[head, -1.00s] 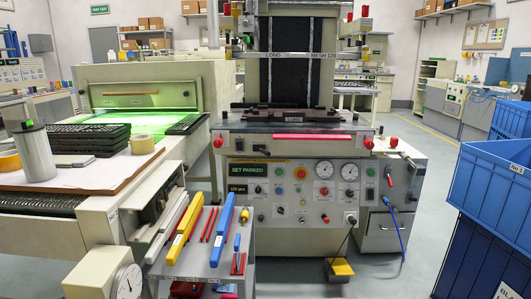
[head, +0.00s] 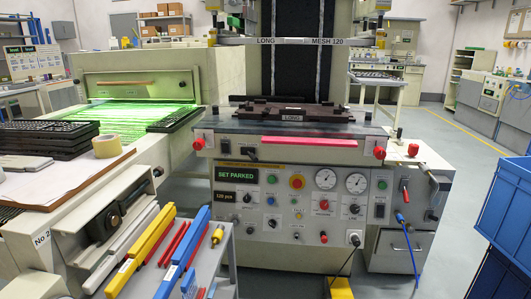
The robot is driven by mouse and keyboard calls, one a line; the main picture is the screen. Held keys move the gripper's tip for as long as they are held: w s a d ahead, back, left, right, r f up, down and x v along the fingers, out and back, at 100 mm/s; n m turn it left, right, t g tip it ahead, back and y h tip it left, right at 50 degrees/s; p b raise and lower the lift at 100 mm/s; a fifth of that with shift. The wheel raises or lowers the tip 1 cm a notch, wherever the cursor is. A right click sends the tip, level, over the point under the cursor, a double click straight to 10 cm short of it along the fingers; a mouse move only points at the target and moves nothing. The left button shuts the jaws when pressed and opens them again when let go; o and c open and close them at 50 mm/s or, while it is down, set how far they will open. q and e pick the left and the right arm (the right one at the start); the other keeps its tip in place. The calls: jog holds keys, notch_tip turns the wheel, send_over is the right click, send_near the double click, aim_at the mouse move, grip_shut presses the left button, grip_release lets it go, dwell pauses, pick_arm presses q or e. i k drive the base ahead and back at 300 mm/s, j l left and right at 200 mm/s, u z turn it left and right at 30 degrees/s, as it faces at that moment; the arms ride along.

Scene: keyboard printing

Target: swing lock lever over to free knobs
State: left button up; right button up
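The printing machine (head: 290,183) stands in the middle of the head view. A red knob (head: 198,144) sits at the left end of its bed, and another red knob (head: 380,153) at the right end. A small dark lever-like part (head: 250,153) is on the front edge near the left knob. A red-handled lever (head: 405,188) is on the right side housing. I cannot tell which of these is the lock lever. Neither of my grippers shows.
A grey tool rack (head: 220,265) with red, blue and yellow tools stands close in front at left. A work table (head: 60,190) with black trays is at left. Blue crates (head: 505,200) stand at right. A yellow pedal (head: 340,288) is on the floor.

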aim_at(254, 159)
jog(key=i+l, duration=0.85)
jog(key=l, duration=0.15)
jog(key=j+u, duration=0.05)
